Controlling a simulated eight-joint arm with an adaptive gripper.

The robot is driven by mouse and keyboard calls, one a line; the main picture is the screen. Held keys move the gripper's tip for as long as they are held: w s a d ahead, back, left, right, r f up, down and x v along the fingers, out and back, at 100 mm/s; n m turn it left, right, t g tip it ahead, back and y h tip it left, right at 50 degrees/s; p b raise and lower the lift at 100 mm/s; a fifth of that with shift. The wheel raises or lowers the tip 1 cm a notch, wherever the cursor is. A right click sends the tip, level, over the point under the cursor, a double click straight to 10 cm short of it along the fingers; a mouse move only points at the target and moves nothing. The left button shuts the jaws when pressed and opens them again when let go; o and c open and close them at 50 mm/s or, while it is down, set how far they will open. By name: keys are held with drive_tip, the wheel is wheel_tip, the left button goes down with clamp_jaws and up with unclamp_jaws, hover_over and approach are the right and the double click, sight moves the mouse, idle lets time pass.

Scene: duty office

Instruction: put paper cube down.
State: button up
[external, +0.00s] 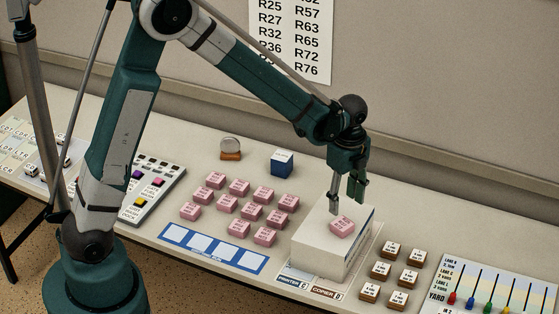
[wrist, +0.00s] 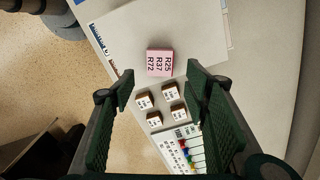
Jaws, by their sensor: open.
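A pink cube (external: 341,226) printed with codes rests on top of a white box (external: 322,256). In the wrist view the cube (wrist: 160,61) reads R25, R37, R72 and lies on the box's pale top (wrist: 205,35). My gripper (external: 346,199) is open and empty just above and behind the cube. In the wrist view the two dark fingers (wrist: 158,82) are spread apart, with the cube showing beyond their tips. The cube appears free of both fingers. A blue cube with a white top (external: 282,163) stands farther back on the table.
Several similar pink blocks (external: 251,212) stand in rows left of the box, behind a blue-framed strip (external: 213,248). Brown-and-white blocks (external: 381,271) and a yard board with coloured pegs (external: 490,287) are to the right. A keypad panel (external: 148,189) is at left.

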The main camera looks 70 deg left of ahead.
drive_tip(key=shift+r, duration=2.05)
drive_tip(key=s+d+r+n+t, duration=0.2)
drive_tip(key=s+d+r+n, duration=0.1)
drive_tip(key=s+r, duration=0.45)
drive_tip(key=s+d+r+n+t, duration=0.1)
drive_tip(key=s+d+r+n, duration=0.15)
drive_tip(key=s+r, duration=0.5)
drive_tip(key=s+d+r+n+t, duration=0.1)
drive_tip(key=s+n, duration=0.3)
drive_tip(key=s, duration=0.4)
drive_tip(key=s+d+r+n+t, duration=0.2)
drive_tip(key=s+n+t, duration=0.1)
drive_tip(key=s, duration=0.5)
drive_tip(key=shift+d+n, duration=0.4)
drive_tip(key=shift+n, duration=0.15)
drive_tip(key=shift+o, duration=0.5)
drive_tip(key=shift+f, duration=0.1)
